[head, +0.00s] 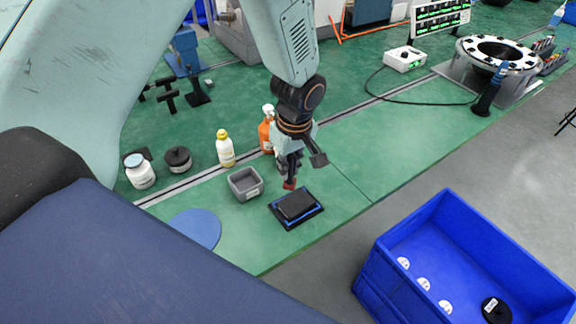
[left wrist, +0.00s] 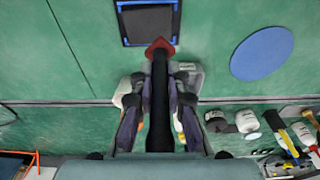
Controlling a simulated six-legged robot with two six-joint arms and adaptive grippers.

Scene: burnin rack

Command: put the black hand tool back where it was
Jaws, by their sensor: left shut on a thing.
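My left gripper (head: 299,163) is shut on a black hand tool with a red tip (head: 289,184). In the left wrist view the tool's long black shaft (left wrist: 160,95) lies between the two fingers, with the red tip pointing away from the wrist. In the head view the tip points down, close to the back edge of a black pad with blue edging (head: 297,207). That pad also shows in the left wrist view (left wrist: 148,25). I cannot tell whether the tip touches anything. My right gripper is not in view.
A small grey bin (head: 246,184) stands left of the pad, with a white bottle (head: 225,149) and an orange spray bottle (head: 266,133) behind. A blue disc (head: 196,228) lies nearby. A blue crate (head: 376,265) stands at lower right. Green bench right of the pad is clear.

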